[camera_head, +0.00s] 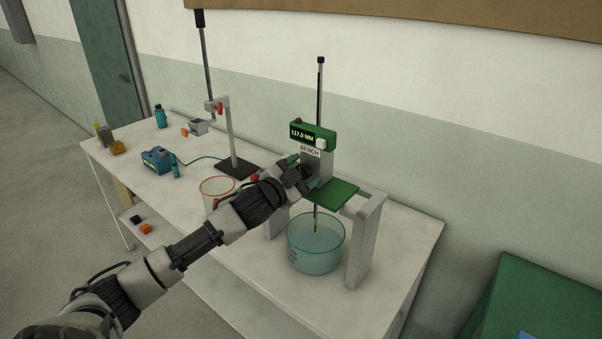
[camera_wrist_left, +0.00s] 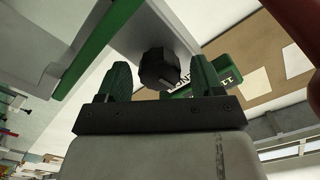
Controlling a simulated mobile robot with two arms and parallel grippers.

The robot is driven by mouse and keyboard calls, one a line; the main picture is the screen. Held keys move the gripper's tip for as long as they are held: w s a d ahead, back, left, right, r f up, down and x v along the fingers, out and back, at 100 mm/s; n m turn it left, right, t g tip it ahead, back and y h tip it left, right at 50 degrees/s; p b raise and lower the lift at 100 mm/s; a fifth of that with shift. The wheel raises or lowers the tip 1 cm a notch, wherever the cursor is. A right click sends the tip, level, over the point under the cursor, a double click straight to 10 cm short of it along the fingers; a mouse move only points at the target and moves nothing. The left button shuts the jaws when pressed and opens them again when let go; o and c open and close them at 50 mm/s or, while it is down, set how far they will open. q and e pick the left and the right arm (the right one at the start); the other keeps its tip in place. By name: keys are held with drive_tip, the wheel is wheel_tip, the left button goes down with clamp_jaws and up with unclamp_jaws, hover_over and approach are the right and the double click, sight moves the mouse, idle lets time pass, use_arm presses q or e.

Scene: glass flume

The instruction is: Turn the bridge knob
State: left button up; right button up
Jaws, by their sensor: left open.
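The bridge knob is a dark, faceted knob (camera_wrist_left: 159,68) on the grey front of the gauge head, seen in the left wrist view. My left gripper (camera_head: 303,171) is at the gauge head in the head view, with its arm coming from lower left. Its two green fingers stand open on either side of the knob, with visible gaps in the wrist view. The green gauge box (camera_head: 313,134) above has a display reading about 117.0 mm. The grey bridge (camera_head: 363,240) with its green plate (camera_head: 331,192) spans a glass bowl (camera_head: 315,250). My right gripper is not seen.
A thin rod (camera_head: 320,95) runs down through the bridge into the bowl. A red-rimmed beaker (camera_head: 217,187) stands close to my left forearm. A stand on a dark base (camera_head: 238,169) and a blue box (camera_head: 157,160) are farther left on the white bench (camera_head: 190,245).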

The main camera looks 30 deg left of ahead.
use_arm(q)
drive_tip(key=shift+s+f, duration=0.15)
drive_tip(key=shift+s, duration=0.15)
drive_tip(key=s+b, duration=0.3)
drive_tip(key=s, duration=0.7)
drive_tip(key=shift+a+b, duration=0.4)
drive_tip(key=shift+s, duration=0.1)
idle(0.5)
